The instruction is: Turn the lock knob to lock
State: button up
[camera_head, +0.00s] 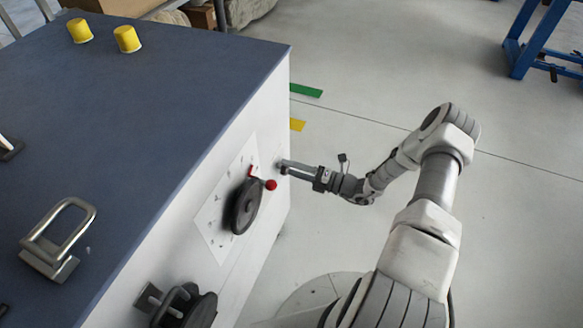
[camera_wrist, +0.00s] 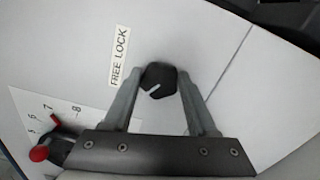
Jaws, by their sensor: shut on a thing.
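The lock knob (camera_wrist: 158,78) is a small black knob with a pale notch on the white side panel (camera_wrist: 195,35). In the wrist view the notch points to the lower left. A label (camera_wrist: 119,56) reading "FREE LOCK" runs steeply up the panel to the left of the knob. My gripper (camera_wrist: 161,82) has one finger on each side of the knob and is shut on it. In the head view my gripper (camera_head: 284,166) reaches the panel from the right; the knob is hidden at its fingertips.
A black handwheel (camera_head: 245,207) with a red ball handle (camera_head: 270,184) sits close to my gripper, over a numbered plate (camera_wrist: 30,108). Another black wheel (camera_head: 190,307) is nearer.

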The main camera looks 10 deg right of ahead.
jog(key=shift+s+f+m, duration=0.1)
jog(key=shift+f+m, duration=0.05)
jog(key=shift+m, duration=1.05)
jog(key=o, duration=1.4)
jog(key=shift+c, duration=0.2)
jog(key=shift+d, duration=0.1)
jog(key=p+v, duration=0.3)
jog(key=v, duration=1.4)
